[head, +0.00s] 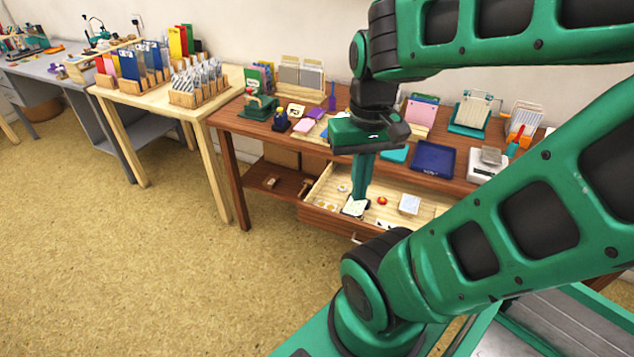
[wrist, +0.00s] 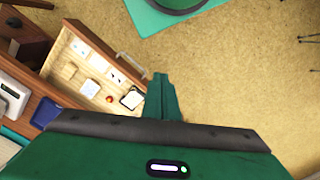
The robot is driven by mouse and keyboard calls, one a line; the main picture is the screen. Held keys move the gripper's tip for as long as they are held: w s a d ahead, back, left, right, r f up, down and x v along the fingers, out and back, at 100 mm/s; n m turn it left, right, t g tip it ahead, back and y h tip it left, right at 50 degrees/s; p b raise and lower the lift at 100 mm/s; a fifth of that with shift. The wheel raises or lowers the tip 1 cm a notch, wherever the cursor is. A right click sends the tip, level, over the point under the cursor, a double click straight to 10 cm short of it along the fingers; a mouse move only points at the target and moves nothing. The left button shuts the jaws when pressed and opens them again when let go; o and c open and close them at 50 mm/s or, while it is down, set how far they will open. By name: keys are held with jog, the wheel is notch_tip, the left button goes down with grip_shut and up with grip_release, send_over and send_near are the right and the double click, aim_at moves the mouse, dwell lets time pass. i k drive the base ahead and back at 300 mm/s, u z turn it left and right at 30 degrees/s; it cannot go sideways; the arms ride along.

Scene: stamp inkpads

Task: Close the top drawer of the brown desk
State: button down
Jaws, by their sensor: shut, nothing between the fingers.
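The brown desk (head: 232,121) stands against the wall, with its top drawer (head: 320,217) pulled out. The drawer also shows in the wrist view (wrist: 68,50), with a pale handle (wrist: 131,66) on its front. Inside lie small items, among them a red round one (head: 382,201) and several pale cards or pads (head: 409,204). My gripper (head: 360,205) points down and is shut and empty. In the head view its fingers overlap the open drawer; in the wrist view the fingertips (wrist: 160,76) show beside the drawer's front corner. I cannot tell whether they touch it.
The desktop holds a blue tray (head: 433,158), a white scale (head: 487,166), racks and stamps. A pale wooden table (head: 150,101) with folders stands to the left. The floor (head: 130,260) in front is clear.

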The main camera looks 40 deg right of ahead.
aim_at(322, 208)
jog(key=u, duration=0.35)
jog(key=k, duration=1.6)
jog(key=z, duration=0.85)
jog(key=i, duration=1)
jog(key=u, duration=0.05)
